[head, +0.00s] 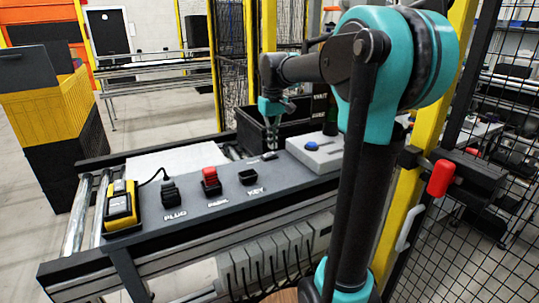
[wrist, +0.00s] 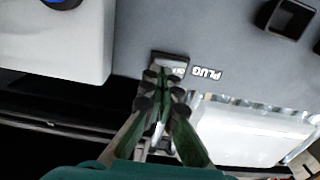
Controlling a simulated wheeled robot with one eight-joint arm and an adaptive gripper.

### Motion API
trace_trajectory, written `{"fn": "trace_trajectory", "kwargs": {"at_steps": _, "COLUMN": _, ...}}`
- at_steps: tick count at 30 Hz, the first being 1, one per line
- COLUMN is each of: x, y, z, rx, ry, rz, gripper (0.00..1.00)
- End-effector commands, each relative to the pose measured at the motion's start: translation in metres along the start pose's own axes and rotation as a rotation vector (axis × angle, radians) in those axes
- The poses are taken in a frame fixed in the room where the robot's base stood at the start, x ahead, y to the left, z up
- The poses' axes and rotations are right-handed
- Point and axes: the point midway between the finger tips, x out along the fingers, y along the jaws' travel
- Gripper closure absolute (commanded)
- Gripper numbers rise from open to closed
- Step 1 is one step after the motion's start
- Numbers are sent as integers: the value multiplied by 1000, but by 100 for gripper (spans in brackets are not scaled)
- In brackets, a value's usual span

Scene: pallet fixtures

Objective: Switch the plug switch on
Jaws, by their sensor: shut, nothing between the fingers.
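The plug switch (head: 269,156) is a small dark block with a lighter top, near the back edge of the grey panel (head: 225,194). In the wrist view the switch (wrist: 171,60) lies beside a white PLUG label (wrist: 207,73). My gripper (head: 272,148) points down at the back of the panel, close to the switch. In the wrist view its shut fingertips (wrist: 163,78) overlap the switch's near part, with nothing held. I cannot tell whether they touch it, nor whether the switch is on or off.
A grey box with a blue button (head: 311,146) stands right of the switch. In front are an empty KEY socket (head: 248,177), a red piece at PARK (head: 211,181) and a black plug (head: 170,191) cabled to a yellow device (head: 120,206). A black bin (head: 250,131) stands behind.

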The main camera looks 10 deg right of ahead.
Motion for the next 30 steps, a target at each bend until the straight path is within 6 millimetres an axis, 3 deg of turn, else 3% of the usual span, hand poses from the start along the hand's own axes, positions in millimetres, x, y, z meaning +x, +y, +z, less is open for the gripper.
{"fn": "trace_trajectory", "kwargs": {"at_steps": 30, "x": 12, "y": 0, "z": 0, "rx": 0, "ry": 0, "rz": 0, "gripper": 100}}
